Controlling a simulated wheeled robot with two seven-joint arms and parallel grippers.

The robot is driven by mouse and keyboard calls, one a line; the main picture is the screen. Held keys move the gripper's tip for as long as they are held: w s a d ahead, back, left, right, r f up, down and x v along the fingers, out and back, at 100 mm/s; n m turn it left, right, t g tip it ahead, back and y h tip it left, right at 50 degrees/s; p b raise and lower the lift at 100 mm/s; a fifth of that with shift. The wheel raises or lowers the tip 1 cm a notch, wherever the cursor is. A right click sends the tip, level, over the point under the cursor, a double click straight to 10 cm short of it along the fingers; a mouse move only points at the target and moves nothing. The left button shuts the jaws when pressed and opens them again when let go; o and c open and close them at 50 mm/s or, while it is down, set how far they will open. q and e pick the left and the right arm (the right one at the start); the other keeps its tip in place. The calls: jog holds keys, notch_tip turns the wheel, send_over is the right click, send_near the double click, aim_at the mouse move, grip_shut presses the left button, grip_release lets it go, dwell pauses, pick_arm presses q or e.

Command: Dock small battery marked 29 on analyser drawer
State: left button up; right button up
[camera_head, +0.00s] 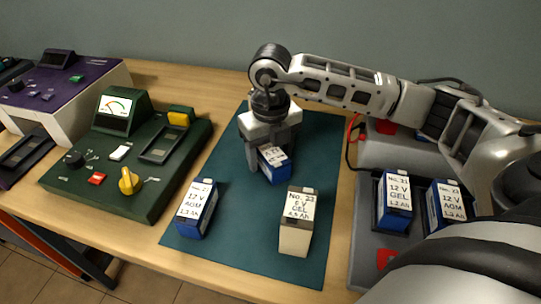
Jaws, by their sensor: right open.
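My right gripper (272,155) points down over the mat with its jaws open. Its fingers are at either side of a small blue battery (274,167) with a white label. The gripper partly hides that battery, and its number is too small to read surely. I cannot tell whether the fingers touch it. No other label clearly reads 29. A dark green tester with a dial gauge (118,107) stands to the left, with an empty-looking recessed slot (160,146) on top. I cannot tell if this is the analyser drawer. My left gripper is not in view.
A blue battery (197,210) and a cream battery (297,232) stand on the teal mat (248,251). Two blue batteries (395,201) (445,206) stand in a grey tray unit (364,246) at right. A purple-and-white device (75,88) is at far left.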

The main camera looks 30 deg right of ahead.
jog(key=shift+f, duration=0.2)
grip_shut()
jog(key=shift+r, duration=0.1)
jog(key=shift+w+r, duration=0.1)
jog(key=shift+r, duration=0.05)
